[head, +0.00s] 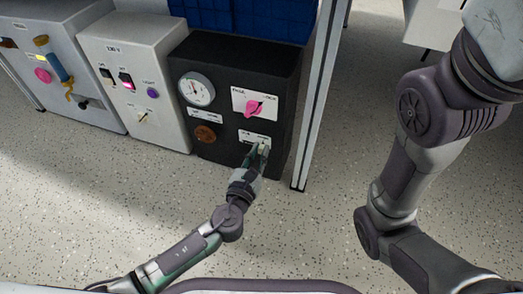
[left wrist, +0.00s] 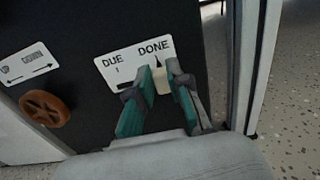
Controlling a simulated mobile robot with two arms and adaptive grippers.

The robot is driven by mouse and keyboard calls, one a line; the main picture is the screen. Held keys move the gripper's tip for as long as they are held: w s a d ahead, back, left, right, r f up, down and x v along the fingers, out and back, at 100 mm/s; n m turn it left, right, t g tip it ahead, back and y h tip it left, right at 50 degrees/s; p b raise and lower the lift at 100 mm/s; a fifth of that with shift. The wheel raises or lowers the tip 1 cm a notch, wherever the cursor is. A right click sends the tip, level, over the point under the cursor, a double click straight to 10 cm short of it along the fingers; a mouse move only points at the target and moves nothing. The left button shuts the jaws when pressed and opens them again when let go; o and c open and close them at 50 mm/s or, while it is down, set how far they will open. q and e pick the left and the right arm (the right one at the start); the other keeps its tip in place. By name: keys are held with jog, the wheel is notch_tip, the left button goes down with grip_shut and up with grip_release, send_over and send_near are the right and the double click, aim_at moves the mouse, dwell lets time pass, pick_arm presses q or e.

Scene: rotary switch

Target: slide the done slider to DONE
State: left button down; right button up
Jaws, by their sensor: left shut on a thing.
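The done slider is a small cream knob (left wrist: 161,84) at the right part of a white plate (left wrist: 122,63) marked DUE on the left and DONE on the right. The knob sits below the word DONE. My left gripper (left wrist: 163,80) is shut on the knob, with a teal-padded finger on each side. The fingers hide the slot and part of the knob. In the head view my left gripper (head: 261,149) reaches the plate low on the right of the black panel (head: 235,62). My right arm shows, but its gripper is out of view.
The black panel also holds a round gauge (head: 197,90), a pink rotary knob (head: 254,108) and a brown handwheel (left wrist: 46,108) left of the slider. A pale upright post (head: 314,120) stands close to the right of the panel. Grey boxes with switches stand to the left.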

pick_arm(q)
jog(key=shift+d, duration=0.3)
jog(key=c, duration=1.1)
grip_release()
jog(key=shift+a, duration=0.1)
